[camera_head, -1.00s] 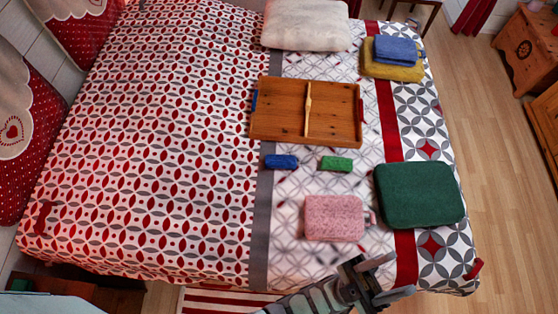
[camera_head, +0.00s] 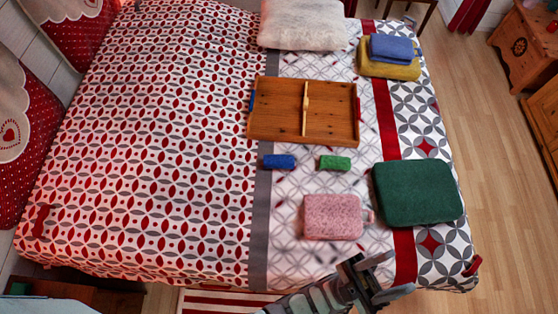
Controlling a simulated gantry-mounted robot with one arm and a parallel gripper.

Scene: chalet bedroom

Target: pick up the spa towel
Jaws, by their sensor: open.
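Several folded, towel-like items lie on the bed; I cannot tell for sure which is the spa towel. A pink speckled one (camera_head: 333,217) with a small tab on its right side lies at the lower middle. A dark green one (camera_head: 417,193) lies to its right. A blue one (camera_head: 391,48) rests on a mustard-yellow one (camera_head: 388,69) at the far right. My gripper (camera_head: 398,273) is open and empty at the bed's front edge, below and right of the pink item and apart from it.
A wooden two-compartment tray (camera_head: 347,139) lies mid-bed, empty. A small blue roll (camera_head: 279,162) and a small green roll (camera_head: 334,163) lie in front of it. A white pillow (camera_head: 303,24) is at the back. The bed's left half (camera_head: 150,150) is largely clear.

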